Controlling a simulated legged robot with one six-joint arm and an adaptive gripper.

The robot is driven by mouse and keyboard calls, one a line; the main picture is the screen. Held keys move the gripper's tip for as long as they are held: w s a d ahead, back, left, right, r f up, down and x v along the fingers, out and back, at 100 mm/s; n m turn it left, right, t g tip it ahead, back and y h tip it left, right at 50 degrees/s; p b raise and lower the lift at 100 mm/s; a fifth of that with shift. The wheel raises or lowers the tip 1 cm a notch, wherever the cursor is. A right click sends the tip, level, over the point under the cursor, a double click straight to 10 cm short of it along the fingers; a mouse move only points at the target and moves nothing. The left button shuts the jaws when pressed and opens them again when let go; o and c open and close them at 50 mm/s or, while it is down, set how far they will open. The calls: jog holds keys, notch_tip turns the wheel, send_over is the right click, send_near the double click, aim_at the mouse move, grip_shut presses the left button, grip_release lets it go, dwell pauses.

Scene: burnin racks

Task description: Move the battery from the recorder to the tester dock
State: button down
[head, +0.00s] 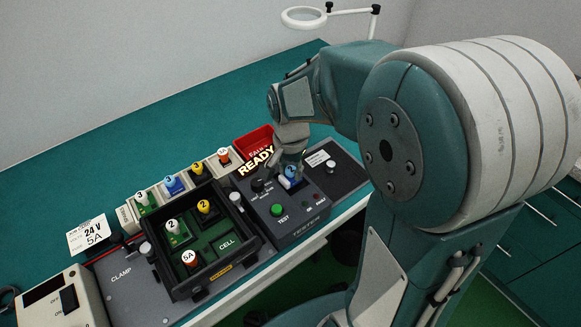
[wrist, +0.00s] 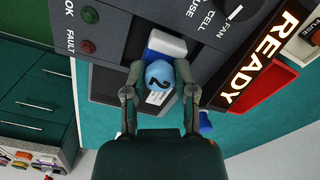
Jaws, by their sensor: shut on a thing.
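The battery, a white block with a blue knob marked 2 (wrist: 158,76), is between the fingers of my gripper (wrist: 160,88), which is shut on it. In the head view the blue knob (head: 291,171) shows at the top of the dark grey tester (head: 305,207), under my gripper (head: 289,163). The battery is at the tester's dock area; I cannot tell whether it is fully seated. The black open recorder tray (head: 209,284) is left of the tester, with an empty bay marked CELL (head: 228,245).
Several knobbed modules stand in a row behind. A lit READY sign (head: 257,161) and red bin (head: 254,142) are beside the tester. Teal bench behind is clear.

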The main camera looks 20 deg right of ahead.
jog(key=shift+f, duration=0.1)
dwell(0.5)
jog(key=shift+c, duration=1.7)
grip_release()
jog(key=shift+r, duration=2.5)
jog(key=shift+r, duration=0.15)
jog(key=shift+r, duration=1.85)
